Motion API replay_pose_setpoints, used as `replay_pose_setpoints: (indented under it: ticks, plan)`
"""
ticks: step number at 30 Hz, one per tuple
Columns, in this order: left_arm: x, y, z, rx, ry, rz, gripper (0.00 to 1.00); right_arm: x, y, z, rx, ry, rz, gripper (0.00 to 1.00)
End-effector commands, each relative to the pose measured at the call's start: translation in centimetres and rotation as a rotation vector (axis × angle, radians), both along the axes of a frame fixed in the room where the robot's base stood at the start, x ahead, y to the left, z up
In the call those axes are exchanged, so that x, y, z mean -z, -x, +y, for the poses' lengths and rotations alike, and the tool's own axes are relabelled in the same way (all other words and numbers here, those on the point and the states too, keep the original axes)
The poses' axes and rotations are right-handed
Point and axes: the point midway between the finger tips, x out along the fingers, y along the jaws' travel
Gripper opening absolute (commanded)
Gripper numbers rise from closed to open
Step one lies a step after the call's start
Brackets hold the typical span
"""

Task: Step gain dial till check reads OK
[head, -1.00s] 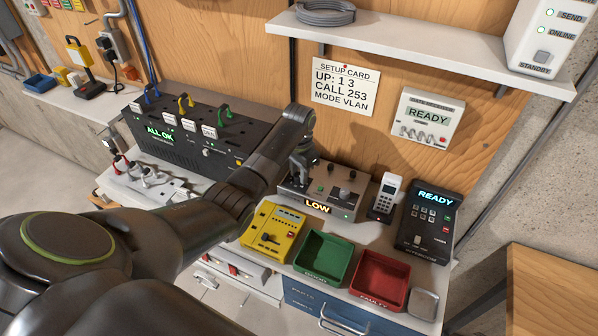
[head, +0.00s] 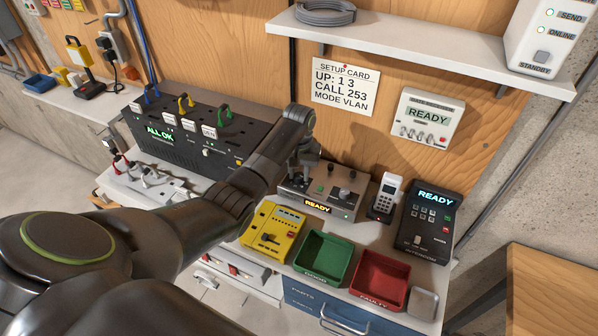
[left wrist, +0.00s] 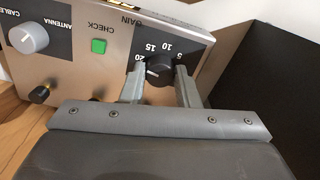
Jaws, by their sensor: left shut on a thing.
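The metal tester box (head: 340,208) stands on the bench, and its display (head: 317,205) reads READY. In the left wrist view the black gain dial (left wrist: 158,72) sits below the printed numbers 5, 10, 15 and 20. Its white mark is on the side toward 20. My left gripper (left wrist: 160,82) is shut on this dial, one finger on each side. In the head view my left gripper (head: 302,162) hides the dial. The green CHECK button (left wrist: 99,46) is left of the dial. My right gripper is not in view.
The grey antenna knob (left wrist: 28,38) is further along the same panel. A yellow box (head: 272,232), green bin (head: 322,260) and red bin (head: 379,282) stand in front. A handset (head: 385,196) and intercom (head: 428,222) stand to the right. A setup card (head: 345,87) hangs above.

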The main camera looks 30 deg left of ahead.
Motion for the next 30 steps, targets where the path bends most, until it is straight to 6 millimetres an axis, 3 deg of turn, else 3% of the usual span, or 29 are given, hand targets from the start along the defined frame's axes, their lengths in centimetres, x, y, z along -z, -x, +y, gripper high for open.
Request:
replay_pose_setpoints:
  ticks: [13, 14, 18, 30]
  plan:
    - [-0.09, -0.08, 0.01, -0.013, -0.001, -0.003, 0.06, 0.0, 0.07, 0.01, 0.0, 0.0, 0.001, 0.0]
    - [-0.09, -0.08, 0.01, -0.012, -0.001, -0.003, 0.3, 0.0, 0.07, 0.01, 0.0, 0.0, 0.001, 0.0]
    - [-0.07, -0.07, 0.02, -0.012, -0.001, -0.002, 0.48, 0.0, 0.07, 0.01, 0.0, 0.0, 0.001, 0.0]
    - [-0.87, -0.49, 0.1, -0.011, -0.001, -0.003, 0.5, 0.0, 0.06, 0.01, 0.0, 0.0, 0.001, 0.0]
